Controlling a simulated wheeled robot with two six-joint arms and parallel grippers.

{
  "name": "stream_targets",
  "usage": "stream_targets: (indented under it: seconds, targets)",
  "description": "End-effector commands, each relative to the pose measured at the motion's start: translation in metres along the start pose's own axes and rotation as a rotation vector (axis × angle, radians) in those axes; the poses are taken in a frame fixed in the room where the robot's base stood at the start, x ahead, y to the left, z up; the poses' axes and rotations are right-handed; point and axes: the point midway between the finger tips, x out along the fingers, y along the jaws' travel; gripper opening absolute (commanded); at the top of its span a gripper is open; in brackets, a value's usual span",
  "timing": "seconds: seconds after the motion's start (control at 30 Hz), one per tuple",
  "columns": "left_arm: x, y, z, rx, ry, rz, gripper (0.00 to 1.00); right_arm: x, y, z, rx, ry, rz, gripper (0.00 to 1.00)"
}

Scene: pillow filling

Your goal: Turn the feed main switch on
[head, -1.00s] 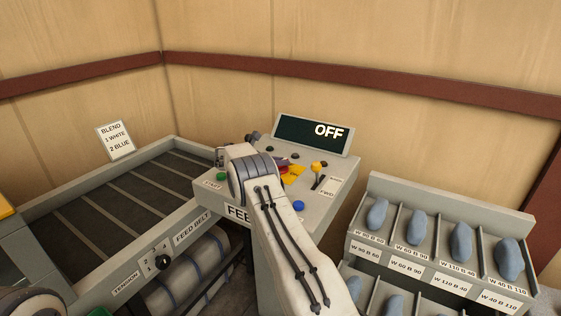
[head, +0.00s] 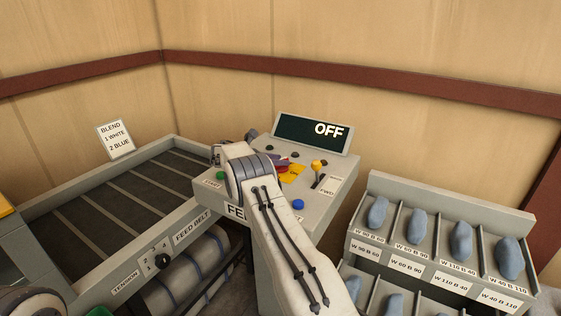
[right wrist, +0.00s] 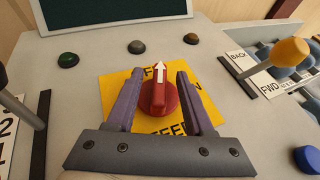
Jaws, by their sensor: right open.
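The feed main switch is a red rotary knob (right wrist: 158,97) with a white arrow, on a yellow plate (right wrist: 118,88) with partly covered lettering. The arrow points up, away from the gripper base, in the right wrist view. My right gripper (right wrist: 155,88) is open, with one purple finger on each side of the knob and visible gaps between. In the head view my right arm covers much of the control panel; the yellow plate (head: 292,173) shows beside the wrist. The display (head: 312,133) on the panel reads OFF. My left gripper is not in view.
A yellow-knobbed lever (right wrist: 291,52) marked BACK and FWD stands right of the switch. A blue button (head: 298,204) and a green button (head: 220,176) are nearby. The feed belt (head: 115,200) lies left; a rack of blue samples (head: 440,207) stands right.

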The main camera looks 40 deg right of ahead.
Motion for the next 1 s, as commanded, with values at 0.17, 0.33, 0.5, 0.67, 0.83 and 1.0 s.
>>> stream_targets:
  seconds: [0.17, 0.33, 0.5, 0.67, 0.83, 1.0]
  targets:
    - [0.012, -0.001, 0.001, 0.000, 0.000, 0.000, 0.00, -0.035, 0.001, -0.002, 0.001, 0.000, 0.005, 0.53]
    - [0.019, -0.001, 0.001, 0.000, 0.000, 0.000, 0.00, -0.068, 0.001, -0.002, 0.001, 0.000, 0.004, 0.53]
    - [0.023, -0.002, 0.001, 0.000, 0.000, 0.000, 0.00, -0.088, 0.000, -0.001, 0.000, -0.001, 0.002, 0.53]
    - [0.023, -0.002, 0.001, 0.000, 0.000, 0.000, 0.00, -0.094, 0.000, 0.000, 0.000, -0.001, 0.000, 0.53]
    - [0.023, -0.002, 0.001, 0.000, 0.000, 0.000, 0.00, -0.094, 0.000, 0.000, 0.000, 0.000, 0.000, 0.53]
    - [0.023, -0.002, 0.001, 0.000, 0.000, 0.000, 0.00, -0.105, 0.000, -0.002, 0.015, 0.022, 0.013, 0.53]
